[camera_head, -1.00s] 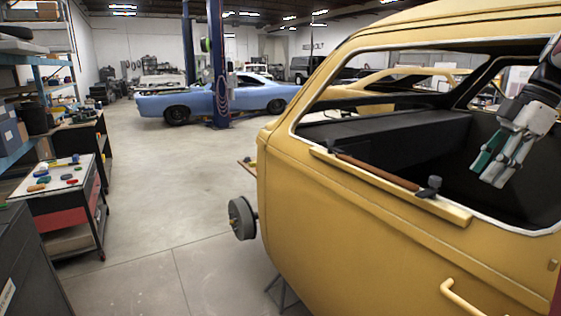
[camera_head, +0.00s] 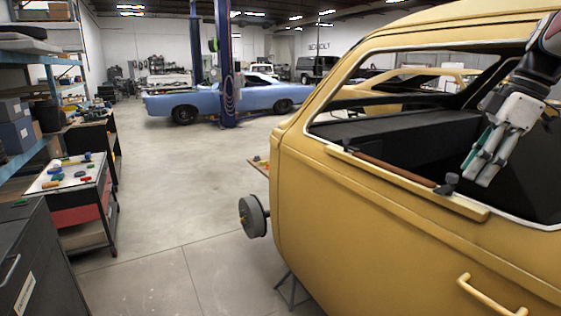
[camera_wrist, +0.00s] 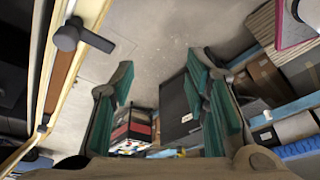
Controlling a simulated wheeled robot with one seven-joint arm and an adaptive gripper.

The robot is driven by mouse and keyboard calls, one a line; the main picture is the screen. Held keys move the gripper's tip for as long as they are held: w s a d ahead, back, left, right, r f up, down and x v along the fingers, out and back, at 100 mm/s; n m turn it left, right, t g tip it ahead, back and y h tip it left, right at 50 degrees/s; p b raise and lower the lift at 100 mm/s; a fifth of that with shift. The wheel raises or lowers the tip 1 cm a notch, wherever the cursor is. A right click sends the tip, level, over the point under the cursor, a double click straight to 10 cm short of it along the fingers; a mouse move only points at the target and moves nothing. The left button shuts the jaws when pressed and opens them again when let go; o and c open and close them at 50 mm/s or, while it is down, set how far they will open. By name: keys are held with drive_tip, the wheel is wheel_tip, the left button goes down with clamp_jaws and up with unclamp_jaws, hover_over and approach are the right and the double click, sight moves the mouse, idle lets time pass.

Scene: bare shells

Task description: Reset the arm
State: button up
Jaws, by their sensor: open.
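My gripper (camera_head: 479,173) is at the right of the head view, in front of the window opening of the yellow car shell (camera_head: 370,235). Its grey and green fingers point down and a little left. In the wrist view, my gripper (camera_wrist: 163,72) has its two green-padded fingers spread apart, with nothing between them but the distant floor and a cart. My gripper is above and to the right of the dark-headed end of a brown-handled tool (camera_head: 395,168) on the window ledge. I cannot tell its depth relative to the window.
The window ledge (camera_head: 470,204) and door handle (camera_head: 490,297) stick out from the shell. A tool cart (camera_head: 83,213), a dark cabinet (camera_head: 35,255) and blue shelving (camera_head: 30,158) stand at the left. The concrete floor (camera_head: 185,185) between is clear. A blue car (camera_head: 175,104) stands behind.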

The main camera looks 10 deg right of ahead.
drive_tip(key=s+a+m+h, duration=0.1)
drive_tip(key=s+a+m, duration=0.2)
drive_tip(key=a, duration=0.7)
drive_tip(key=s+a+f+m+t+h, duration=0.1)
drive_tip(key=s+a+f+m+t, duration=0.1)
drive_tip(key=s+a+f+m, duration=0.2)
drive_tip(key=s+a+f+m+t+h, duration=0.1)
drive_tip(key=s+a+f+m, duration=0.3)
drive_tip(key=s+a, duration=0.5)
drive_tip(key=a, duration=0.3)
drive_tip(key=shift+f+m+t, duration=0.25)
drive_tip(key=shift+m+t, duration=0.05)
drive_tip(key=shift+t, duration=0.1)
